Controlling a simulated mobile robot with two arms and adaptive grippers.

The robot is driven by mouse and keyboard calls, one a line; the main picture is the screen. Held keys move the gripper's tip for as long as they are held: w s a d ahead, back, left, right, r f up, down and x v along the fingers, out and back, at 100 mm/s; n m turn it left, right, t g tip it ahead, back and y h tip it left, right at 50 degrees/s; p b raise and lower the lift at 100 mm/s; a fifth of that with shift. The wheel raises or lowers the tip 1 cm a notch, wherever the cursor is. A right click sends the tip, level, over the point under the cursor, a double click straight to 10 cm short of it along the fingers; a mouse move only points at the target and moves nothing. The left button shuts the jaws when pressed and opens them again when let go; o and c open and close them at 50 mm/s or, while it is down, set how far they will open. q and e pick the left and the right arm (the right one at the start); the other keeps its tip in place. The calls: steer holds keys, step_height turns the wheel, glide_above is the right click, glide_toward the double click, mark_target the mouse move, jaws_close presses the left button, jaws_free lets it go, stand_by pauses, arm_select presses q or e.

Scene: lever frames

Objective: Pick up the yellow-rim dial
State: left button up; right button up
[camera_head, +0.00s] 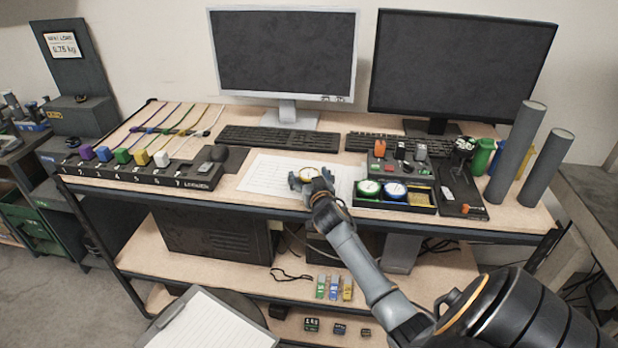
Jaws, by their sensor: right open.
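The yellow-rim dial (309,173) lies on the white paper sheet (262,176) near the front edge of the desk. Its pale face and part of its yellow rim show; the rest is hidden by my gripper. My right gripper (308,178) is open, low over the dial, with its fingers around or just above it. I cannot tell whether they touch it. My left gripper is not in view.
A black tray (392,206) to the right holds a green-rim dial (369,188) and a blue-rim dial (395,191). Keyboards (277,138) and monitors stand behind. A black rack with coloured blocks (140,176) is at left. Grey cylinders (515,150) stand at right.

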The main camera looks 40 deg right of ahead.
steer(key=c, duration=1.3)
